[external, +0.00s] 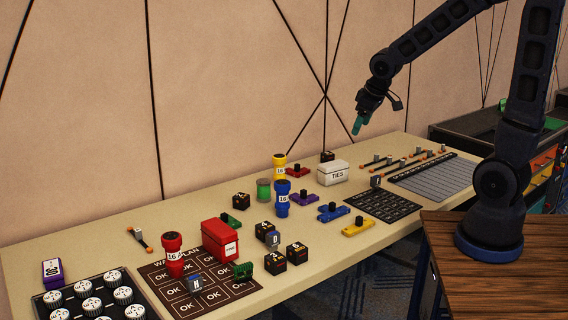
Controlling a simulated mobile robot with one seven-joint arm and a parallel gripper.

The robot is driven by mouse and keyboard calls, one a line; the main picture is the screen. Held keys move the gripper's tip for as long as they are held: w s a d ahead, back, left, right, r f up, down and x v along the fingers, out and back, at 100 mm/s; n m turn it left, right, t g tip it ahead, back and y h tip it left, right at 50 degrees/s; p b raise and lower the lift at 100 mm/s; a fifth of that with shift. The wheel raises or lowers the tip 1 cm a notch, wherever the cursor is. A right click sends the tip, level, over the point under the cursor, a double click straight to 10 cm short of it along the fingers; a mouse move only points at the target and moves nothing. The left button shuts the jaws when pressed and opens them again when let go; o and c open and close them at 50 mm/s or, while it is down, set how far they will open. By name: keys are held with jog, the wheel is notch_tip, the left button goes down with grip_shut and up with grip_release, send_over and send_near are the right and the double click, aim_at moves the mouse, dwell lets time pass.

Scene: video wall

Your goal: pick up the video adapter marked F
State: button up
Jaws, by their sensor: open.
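My gripper (359,124) hangs in the air above the right half of the table (90,240), with teal fingertips pointing down. It is open, and I see nothing between its fingers. I cannot make out a letter F on any piece. Small grey lettered blocks stand on the table: one that looks like H (195,284) on the dark OK mat, one that looks like D (272,240) right of the red box, and one (376,181) near the dark grid mat whose letter I cannot read. All are well below and apart from my gripper.
The red box (220,239), white TIES box (333,173), blue bottle (282,199) and yellow bottle (279,166) stand mid-table. Several black cubes (297,254) lie around. A dark grid mat (381,206) and a grey panel (436,176) lie right. The back-left tabletop is mostly clear.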

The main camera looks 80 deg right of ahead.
jog(key=s+d+f+m, duration=0.2)
jog(key=d+f, duration=0.7)
jog(key=d, duration=0.4)
jog(key=m, duration=0.3)
send_near(377, 176)
jog(key=w+f, duration=0.1)
jog(key=f, duration=0.1)
jog(key=x, duration=0.4)
jog(key=shift+w+f, duration=0.1)
jog(key=shift+w, duration=0.1)
jog(key=shift+s+d+x, duration=0.1)
jog(key=shift+s+x, duration=0.05)
jog(key=shift+x, duration=1.4)
jog(key=shift+s+d+x, duration=0.1)
jog(key=shift+s+x, duration=0.05)
jog(key=shift+x, duration=1.45)
jog(key=shift+c, duration=0.2)
jog(key=c, duration=1)
